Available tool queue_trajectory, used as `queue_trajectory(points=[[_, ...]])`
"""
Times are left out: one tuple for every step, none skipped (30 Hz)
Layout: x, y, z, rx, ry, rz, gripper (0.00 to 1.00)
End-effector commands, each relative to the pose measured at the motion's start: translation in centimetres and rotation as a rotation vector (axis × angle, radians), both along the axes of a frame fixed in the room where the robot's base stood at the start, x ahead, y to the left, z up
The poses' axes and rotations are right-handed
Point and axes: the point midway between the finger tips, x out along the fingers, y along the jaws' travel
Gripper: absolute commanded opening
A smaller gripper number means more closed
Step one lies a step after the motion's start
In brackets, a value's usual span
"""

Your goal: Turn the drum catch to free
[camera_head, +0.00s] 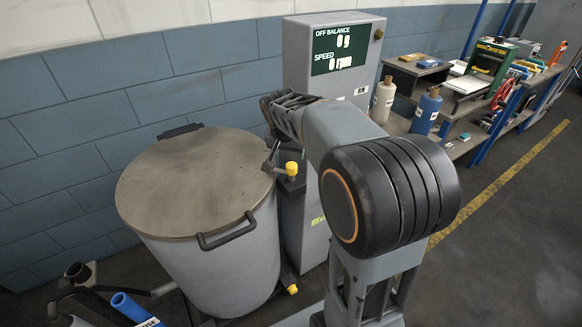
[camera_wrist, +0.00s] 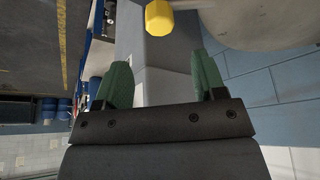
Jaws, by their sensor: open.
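The drum (camera_head: 205,245) is a grey round vessel with a flat brownish lid (camera_head: 190,180) and a dark handle at its front. A catch with a yellow knob (camera_head: 291,168) and a grey lever stands at the lid's right edge, beside the machine cabinet. In the wrist view the yellow knob (camera_wrist: 158,17) shows at the top, beyond the fingertips. My gripper (camera_wrist: 160,62) is open and empty, its green fingers wide apart and clear of the knob. In the head view my arm hides part of the catch area, and I cannot make out the fingertips there.
A grey cabinet (camera_head: 300,70) with a display reading "OFF BALANCE 0 g" and "SPEED 0 rpm" stands behind the catch. A second yellow knob (camera_head: 292,289) is low beside the drum. Bottles and a crowded bench (camera_head: 470,150) are at right. Floor at far right is clear.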

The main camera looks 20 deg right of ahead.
Motion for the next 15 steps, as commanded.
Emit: queue_trajectory(points=[[0.3, -0.3, -1.2, 0.001, 0.006, -0.001, 0.64], [0.4, -0.4, -1.7, 0.001, 0.005, 0.0, 0.64], [0.7, -0.6, -2.5, 0.001, 0.006, 0.0, 0.64], [0.8, -0.7, -3.0, 0.001, 0.005, 0.0, 0.64], [1.0, -0.9, -3.5, 0.001, 0.005, 0.0, 0.64], [1.2, -1.0, -4.2, 0.001, 0.004, 0.001, 0.64], [1.4, -1.2, -4.6, 0.001, 0.005, 0.0, 0.64], [1.5, -1.3, -5.0, 0.001, 0.003, 0.001, 0.64], [1.7, -1.4, -5.6, 0.001, 0.003, 0.001, 0.64], [1.8, -1.5, -6.0, 0.001, 0.003, 0.001, 0.64], [2.0, -1.6, -6.3, 0.001, 0.002, 0.002, 0.64], [2.1, -1.7, -6.8, 0.001, 0.003, 0.003, 0.64], [2.2, -1.8, -7.1, 0.001, 0.003, 0.003, 0.64], [2.3, -1.9, -7.4, 0.001, 0.002, 0.002, 0.64], [2.4, -2.0, -7.7, 0.001, 0.001, 0.002, 0.64]])
